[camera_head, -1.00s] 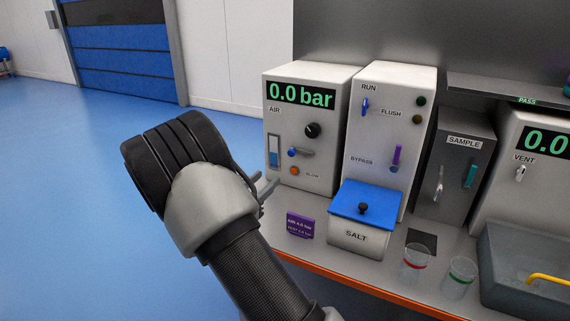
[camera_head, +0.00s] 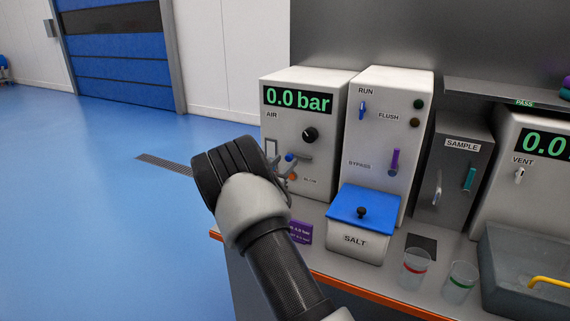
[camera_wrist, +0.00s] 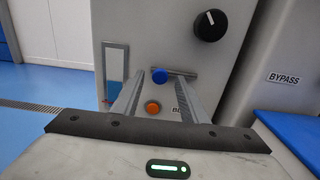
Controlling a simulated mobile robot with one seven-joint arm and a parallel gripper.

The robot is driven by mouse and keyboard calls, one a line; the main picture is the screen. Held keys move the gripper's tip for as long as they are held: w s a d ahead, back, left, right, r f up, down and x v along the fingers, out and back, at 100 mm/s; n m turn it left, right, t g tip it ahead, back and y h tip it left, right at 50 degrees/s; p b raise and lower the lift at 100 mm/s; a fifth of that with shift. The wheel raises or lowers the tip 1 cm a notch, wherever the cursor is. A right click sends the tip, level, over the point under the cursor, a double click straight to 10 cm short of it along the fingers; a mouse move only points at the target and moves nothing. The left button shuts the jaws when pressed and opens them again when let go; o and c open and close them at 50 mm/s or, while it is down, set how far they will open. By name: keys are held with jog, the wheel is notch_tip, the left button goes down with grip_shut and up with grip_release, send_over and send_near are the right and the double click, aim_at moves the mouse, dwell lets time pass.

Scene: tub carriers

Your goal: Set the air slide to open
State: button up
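The AIR unit (camera_head: 330,155) is a pale box with a 0.0 bar display. On its front, a blue knob (camera_wrist: 160,75) sits at the left end of a short horizontal grey bar (camera_wrist: 182,72), which looks like the air slide. The knob also shows in the head view (camera_head: 290,157). My gripper (camera_wrist: 161,84) is open and empty in front of the panel. Its two fingers stand apart, and the knob appears between their tips in the wrist view. I cannot tell whether they reach it. In the head view my gripper (camera_head: 282,168) partly covers the lower panel.
An orange button (camera_wrist: 152,108) is just below the knob. A window with a blue lower part (camera_wrist: 115,75) is left, a black dial (camera_wrist: 210,25) upper right. The RUN/BYPASS unit (camera_head: 380,140), blue-lidded SALT box (camera_head: 355,243) and purple card (camera_head: 300,231) are close on the right.

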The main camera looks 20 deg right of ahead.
jog(key=shift+w+d, duration=0.45)
grip_shut()
